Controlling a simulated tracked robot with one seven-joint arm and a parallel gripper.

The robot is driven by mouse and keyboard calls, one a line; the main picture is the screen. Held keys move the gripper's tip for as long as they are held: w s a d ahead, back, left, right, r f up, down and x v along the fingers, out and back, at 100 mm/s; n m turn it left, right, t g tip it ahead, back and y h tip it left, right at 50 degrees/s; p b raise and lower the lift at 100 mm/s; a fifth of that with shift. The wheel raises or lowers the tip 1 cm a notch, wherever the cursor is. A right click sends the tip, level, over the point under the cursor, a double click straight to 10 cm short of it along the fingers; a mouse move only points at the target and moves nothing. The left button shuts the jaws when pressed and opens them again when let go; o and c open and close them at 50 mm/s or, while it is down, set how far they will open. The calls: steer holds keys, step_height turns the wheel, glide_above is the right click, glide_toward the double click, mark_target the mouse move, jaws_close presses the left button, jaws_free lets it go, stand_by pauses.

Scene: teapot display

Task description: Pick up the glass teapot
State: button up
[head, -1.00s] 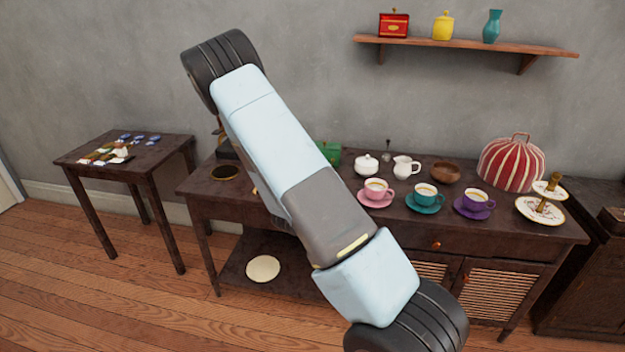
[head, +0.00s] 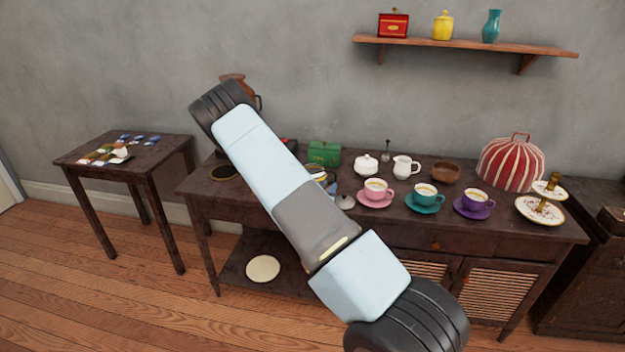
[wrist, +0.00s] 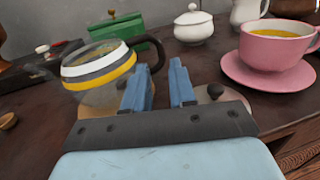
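The glass teapot (wrist: 98,76) stands on the dark table at the left of the wrist view. It has white, grey and yellow bands and a black handle (wrist: 157,52) on its right side. In the head view only a small part of the teapot (head: 317,170) shows past my arm. My gripper (wrist: 158,72) is open and empty, its two blue fingers apart. The left finger overlaps the teapot's right edge in the picture, close to the handle; I cannot tell whether they touch. In the head view my arm hides most of the gripper.
A round lid-like piece with a dark knob (wrist: 215,92) lies beside the right finger. A pink cup (head: 376,190) on its saucer stands to the right, with teal and purple cups beyond. A green tin (head: 324,153) and white sugar bowl (head: 366,164) stand behind.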

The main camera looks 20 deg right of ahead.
steer(key=shift+f+x, duration=0.1)
steer(key=shift+x, duration=1.35)
steer(key=shift+f+x, duration=0.15)
steer(key=shift+x, duration=1.35)
steer(key=shift+c, duration=0.4)
jaws_close()
